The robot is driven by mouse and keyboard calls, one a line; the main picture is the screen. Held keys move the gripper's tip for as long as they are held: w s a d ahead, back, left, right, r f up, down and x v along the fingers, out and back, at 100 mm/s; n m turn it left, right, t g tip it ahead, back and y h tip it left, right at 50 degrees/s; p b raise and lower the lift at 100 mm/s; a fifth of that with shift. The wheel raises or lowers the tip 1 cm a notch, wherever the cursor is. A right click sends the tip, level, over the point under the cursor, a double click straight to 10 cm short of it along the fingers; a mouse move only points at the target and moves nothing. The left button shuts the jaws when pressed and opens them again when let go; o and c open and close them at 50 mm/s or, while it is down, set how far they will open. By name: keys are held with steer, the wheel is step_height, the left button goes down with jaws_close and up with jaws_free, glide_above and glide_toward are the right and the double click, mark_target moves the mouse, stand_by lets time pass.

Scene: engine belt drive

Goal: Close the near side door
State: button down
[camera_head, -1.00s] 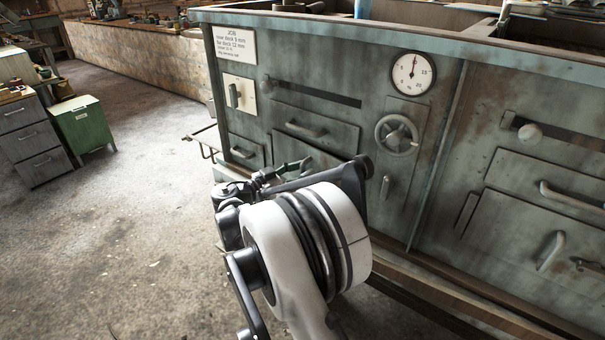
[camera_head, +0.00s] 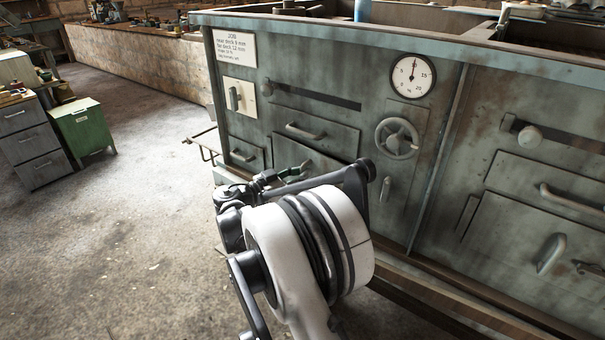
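The green-grey cabinet (camera_head: 440,165) fills the right of the view. A door (camera_head: 290,152) sits low in its left section, below a drawer. Its upper edge shows, while my arm hides most of its lower part; I cannot tell whether it is fully flush. A dark green handle (camera_head: 299,171) shows in front of this door. My gripper (camera_head: 262,184) is dark and small, right beside that handle. Its fingertips are partly hidden, so I cannot tell whether they are open or touch it. Another door (camera_head: 510,235) with a pale handle is on the right section.
The cabinet front carries a drawer (camera_head: 312,131), a gauge (camera_head: 413,76), a handwheel (camera_head: 397,138) and a switch plate (camera_head: 240,97). A rail (camera_head: 203,146) juts out at the cabinet's left end. A green box (camera_head: 82,131) stands far left. The floor between is clear.

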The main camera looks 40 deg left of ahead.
steer(key=shift+x, duration=1)
steer(key=c, duration=1.7)
jaws_free()
steer(key=shift+a, duration=0.1)
steer(key=v, duration=1.2)
steer(key=shift+w, duration=0.1)
